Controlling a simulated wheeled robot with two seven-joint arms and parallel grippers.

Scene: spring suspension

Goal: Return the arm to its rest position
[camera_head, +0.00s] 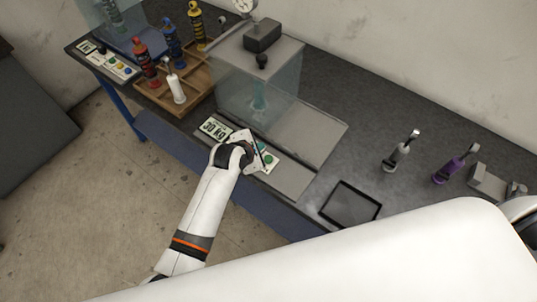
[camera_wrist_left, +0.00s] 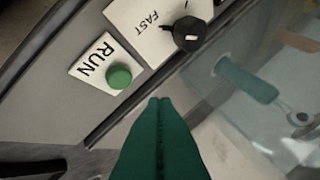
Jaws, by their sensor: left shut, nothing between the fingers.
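My left arm (camera_head: 205,205) reaches in from the lower left over the front edge of the bench. My left gripper (camera_head: 252,152) is above the control panel of the test machine, beside the "30 kg" display (camera_head: 214,128). In the left wrist view, my green fingers (camera_wrist_left: 160,102) are shut together with nothing between them. Their tips are just below the green RUN button (camera_wrist_left: 121,76) in the picture; I cannot tell whether they touch the panel. A black FAST knob (camera_wrist_left: 189,33) is above and to the right. My right gripper is not in view.
A clear guard box (camera_head: 232,92) encloses a teal part (camera_head: 259,97). A wooden tray (camera_head: 190,92) with coloured shocks stands left. A silver shock (camera_head: 402,152), a purple shock (camera_head: 447,170) and a dark tablet-like panel (camera_head: 350,204) are right. The floor (camera_head: 110,190) left of the arm is clear.

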